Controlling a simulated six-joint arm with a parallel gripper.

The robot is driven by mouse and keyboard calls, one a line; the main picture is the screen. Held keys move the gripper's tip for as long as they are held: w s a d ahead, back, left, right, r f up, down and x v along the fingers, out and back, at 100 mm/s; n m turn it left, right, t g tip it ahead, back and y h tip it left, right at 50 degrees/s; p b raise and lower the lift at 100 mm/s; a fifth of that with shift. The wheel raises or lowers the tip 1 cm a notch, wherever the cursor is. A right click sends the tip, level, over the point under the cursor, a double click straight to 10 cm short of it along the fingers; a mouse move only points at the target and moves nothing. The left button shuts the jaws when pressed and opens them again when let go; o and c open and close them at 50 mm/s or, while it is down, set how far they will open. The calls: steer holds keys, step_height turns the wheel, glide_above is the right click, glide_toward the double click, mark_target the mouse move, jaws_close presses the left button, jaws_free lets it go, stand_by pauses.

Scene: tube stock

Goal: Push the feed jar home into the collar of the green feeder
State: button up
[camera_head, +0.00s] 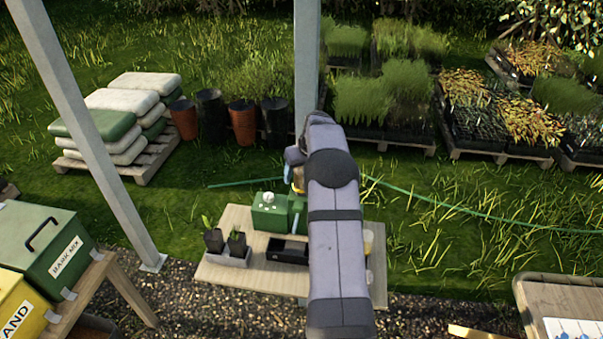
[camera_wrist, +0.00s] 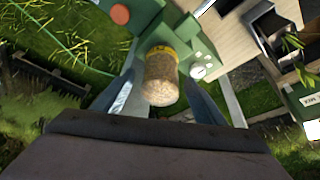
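The feed jar (camera_wrist: 161,82) is clear, filled with tan grain, with a yellow band (camera_wrist: 161,50) at its far end. In the wrist view that end is against the green feeder (camera_wrist: 201,58); I cannot tell how deep it sits in the collar. My gripper (camera_wrist: 160,92) is open, its two fingers on either side of the jar with visible gaps. In the head view the green feeder (camera_head: 270,212) stands on a small wooden table, and my arm hides most of the jar, with only a yellowish bit (camera_head: 298,178) showing.
The wooden table (camera_head: 222,276) also holds a black tray (camera_head: 288,250) and potted seedlings (camera_head: 226,245). A metal post (camera_head: 306,70) rises behind my arm. Green and yellow bins (camera_head: 45,235) stand at the left, and a green hose (camera_head: 450,207) crosses the grass.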

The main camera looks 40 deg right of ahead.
steer(key=b+v, duration=0.3)
steer(key=v, duration=0.4)
steer(key=shift+r, duration=0.2)
steer(key=shift+a, duration=0.1)
stand_by(0.7)
